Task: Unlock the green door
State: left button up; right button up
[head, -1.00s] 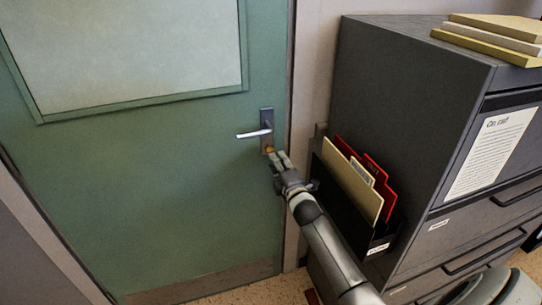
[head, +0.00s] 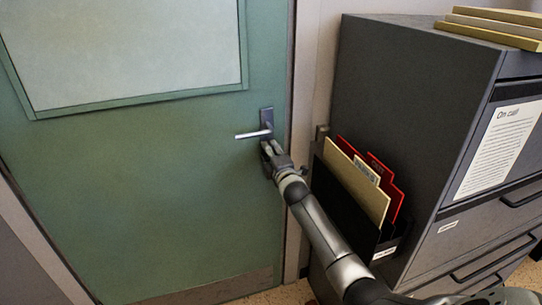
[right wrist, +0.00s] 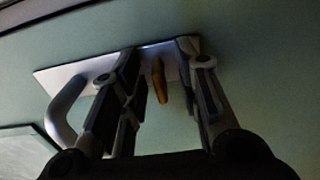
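The green door (head: 180,170) is closed in the head view, with a pale panel in its upper part. Its silver lever handle (head: 250,135) sits on a dark plate (head: 267,118) near the right edge and is level. My right gripper (head: 267,148) is just below the lever, at the lower end of the plate. In the right wrist view a small brass key (right wrist: 159,82) sticks out from the plate (right wrist: 65,77). My right gripper's fingers stand apart on both sides of it, with gaps visible. The gripper hides the key in the head view. My left gripper is out of view.
A dark grey filing cabinet (head: 410,90) stands close to the right of the door and my right arm. A black holder (head: 350,195) on its side carries red and cream folders (head: 355,180). Yellowish books (head: 490,32) lie on top. The floor before the door shows little.

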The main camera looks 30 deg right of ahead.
grip_shut()
jog(key=n, duration=0.5)
jog(key=shift+n, duration=0.6)
jog(key=n, duration=0.2)
jog(key=shift+n, duration=0.4)
jog(key=n, duration=0.3)
jog(key=shift+n, duration=0.3)
